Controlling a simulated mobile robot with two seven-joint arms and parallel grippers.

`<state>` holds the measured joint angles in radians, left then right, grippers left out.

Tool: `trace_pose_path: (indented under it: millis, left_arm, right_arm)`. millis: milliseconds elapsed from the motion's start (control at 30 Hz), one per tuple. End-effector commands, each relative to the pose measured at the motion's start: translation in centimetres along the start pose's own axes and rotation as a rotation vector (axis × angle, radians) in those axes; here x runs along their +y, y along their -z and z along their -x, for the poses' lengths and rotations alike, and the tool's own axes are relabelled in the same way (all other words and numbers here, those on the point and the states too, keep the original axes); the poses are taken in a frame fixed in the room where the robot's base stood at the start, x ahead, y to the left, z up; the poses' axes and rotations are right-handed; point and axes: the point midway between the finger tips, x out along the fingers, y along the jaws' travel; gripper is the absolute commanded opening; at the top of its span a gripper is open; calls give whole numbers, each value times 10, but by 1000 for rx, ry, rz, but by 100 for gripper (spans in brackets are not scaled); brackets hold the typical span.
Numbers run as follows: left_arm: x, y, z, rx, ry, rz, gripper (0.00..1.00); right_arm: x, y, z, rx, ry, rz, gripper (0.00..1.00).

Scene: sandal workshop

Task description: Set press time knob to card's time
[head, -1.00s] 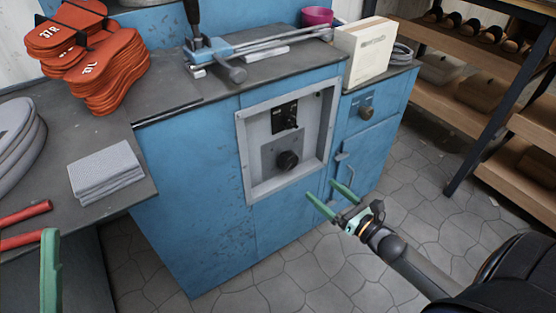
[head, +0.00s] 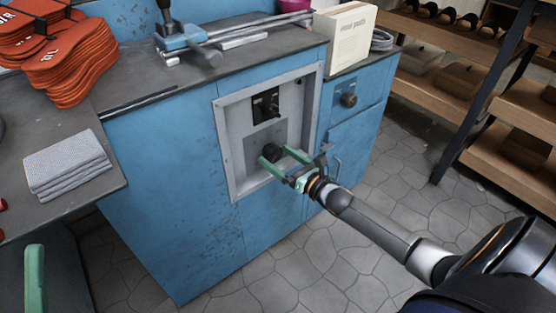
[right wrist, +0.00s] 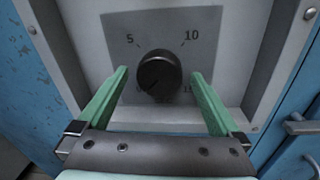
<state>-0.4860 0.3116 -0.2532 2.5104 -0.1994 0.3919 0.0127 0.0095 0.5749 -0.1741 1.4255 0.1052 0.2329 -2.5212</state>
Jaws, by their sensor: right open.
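In the head view the knob (head: 272,152) is on the recessed panel of the blue cabinet. My right gripper (right wrist: 160,80) is open, one green finger on each side of the knob, with gaps showing; I cannot tell any contact. It also shows in the head view (head: 273,158). One green finger of my left gripper (head: 35,280) shows at the lower left. A cream card or box (head: 345,38) stands on the cabinet; its text is unreadable.
A black switch (head: 266,103) sits above the knob within the raised metal frame (head: 230,150). A second knob (head: 348,99) and a door handle are to the right. The floor in front is clear.

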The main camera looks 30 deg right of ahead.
Motion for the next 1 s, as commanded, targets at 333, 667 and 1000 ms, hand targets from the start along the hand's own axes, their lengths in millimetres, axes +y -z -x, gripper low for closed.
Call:
trace_pose_path:
  millis: [333,667,1000]
  left_arm:
    - [1,-2,1,-4,-1,-1,50]
    - [1,-2,1,-5,1,1,50]
    - [1,-2,1,-5,4,2,50]
  right_arm:
    - [0,0,-4,1,1,0,100]
    - [0,0,-4,1,0,0,65]
    - [0,0,-4,1,0,0,27]
